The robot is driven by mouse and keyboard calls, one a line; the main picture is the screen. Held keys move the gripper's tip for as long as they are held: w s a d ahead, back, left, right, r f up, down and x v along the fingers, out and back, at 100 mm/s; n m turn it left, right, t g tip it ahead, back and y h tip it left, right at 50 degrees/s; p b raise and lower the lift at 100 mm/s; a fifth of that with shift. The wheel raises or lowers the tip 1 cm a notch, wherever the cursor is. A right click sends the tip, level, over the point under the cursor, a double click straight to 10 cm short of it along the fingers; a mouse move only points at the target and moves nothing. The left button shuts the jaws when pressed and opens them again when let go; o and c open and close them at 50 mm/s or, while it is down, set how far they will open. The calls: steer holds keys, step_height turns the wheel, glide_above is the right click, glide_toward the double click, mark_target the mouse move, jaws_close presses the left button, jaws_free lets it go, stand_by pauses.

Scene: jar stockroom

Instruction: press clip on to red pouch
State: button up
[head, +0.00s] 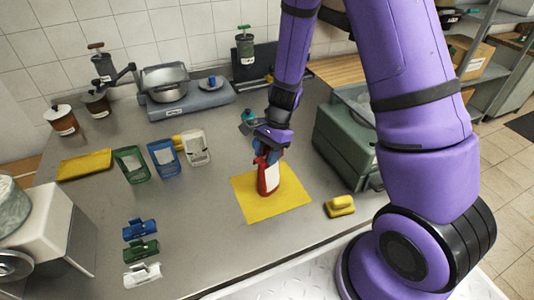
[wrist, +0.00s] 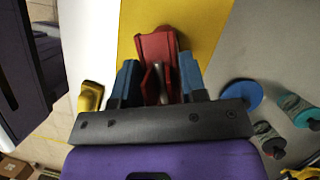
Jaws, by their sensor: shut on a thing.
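The red pouch (head: 267,178) with a pale label stands upright on the yellow mat (head: 240,205). My gripper (head: 268,150) is at the top of the pouch, pointing down. In the wrist view its two blue fingers (wrist: 158,88) are closed on a red clip (wrist: 158,75), whose red arms show between them. The clip is at the pouch's mouth, red against red, so I cannot tell how far it grips the pouch edge. The fingers hide part of the clip.
Blue (head: 140,229), green (head: 140,250) and white (head: 142,274) clips lie at the front left. A yellow clip (head: 340,207) lies right of the mat. Green (head: 130,163), blue (head: 164,159) and white (head: 196,147) pouches stand behind left. A green machine (head: 345,145) stands close on the right.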

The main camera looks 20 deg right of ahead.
steer(key=shift+f, duration=0.4)
stand_by(0.5)
steer(key=o, duration=1.4)
steer(key=shift+o, duration=0.2)
steer(key=shift+r, duration=0.15)
steer(key=shift+r, duration=3.35)
steer(key=shift+c, duration=0.3)
jaws_close()
